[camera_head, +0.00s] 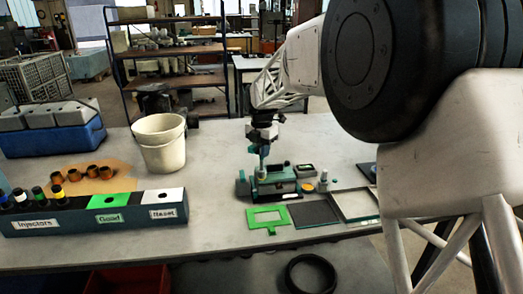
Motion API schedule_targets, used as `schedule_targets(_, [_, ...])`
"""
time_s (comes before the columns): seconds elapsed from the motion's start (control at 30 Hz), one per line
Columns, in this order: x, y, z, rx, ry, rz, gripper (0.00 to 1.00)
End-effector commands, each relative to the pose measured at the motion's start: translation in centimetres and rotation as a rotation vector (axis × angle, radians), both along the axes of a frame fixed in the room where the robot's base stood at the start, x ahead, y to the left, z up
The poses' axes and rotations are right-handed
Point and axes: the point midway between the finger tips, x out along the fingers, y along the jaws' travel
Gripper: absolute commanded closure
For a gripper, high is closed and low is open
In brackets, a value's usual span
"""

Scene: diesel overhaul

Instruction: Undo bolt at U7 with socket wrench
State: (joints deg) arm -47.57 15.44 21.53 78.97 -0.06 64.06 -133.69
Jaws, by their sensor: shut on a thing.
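My gripper (263,136) points down at the middle of the bench, just above a small teal engine block (275,184). It is shut on a slim upright tool (264,152), which looks like the socket wrench. The tool's lower end reaches down to the top of the block. I cannot tell whether it sits on a bolt. The U7 bolt and its label cannot be made out at this size.
A green frame (251,217), a dark plate (316,213) and a pale-rimmed tray (346,218) lie in front of the block. A white bucket (161,152) stands left. A rack (70,222) labelled Injectors, Good and Reset holds several injectors. Bare bench lies between rack and block.

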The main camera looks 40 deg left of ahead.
Motion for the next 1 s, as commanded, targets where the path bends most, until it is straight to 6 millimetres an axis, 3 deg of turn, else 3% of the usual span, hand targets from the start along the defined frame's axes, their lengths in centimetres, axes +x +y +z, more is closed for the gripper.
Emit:
schedule_targets(0.33, [0.0, 0.0, 1.5, 0.001, -0.001, -0.001, 1.00])
schedule_targets(0.7, [0.0, 0.0, 1.6, 0.000, 0.000, -0.010, 1.00])
schedule_targets(1.0, [0.0, 0.0, 1.6, 0.001, 0.000, -0.175, 1.00])
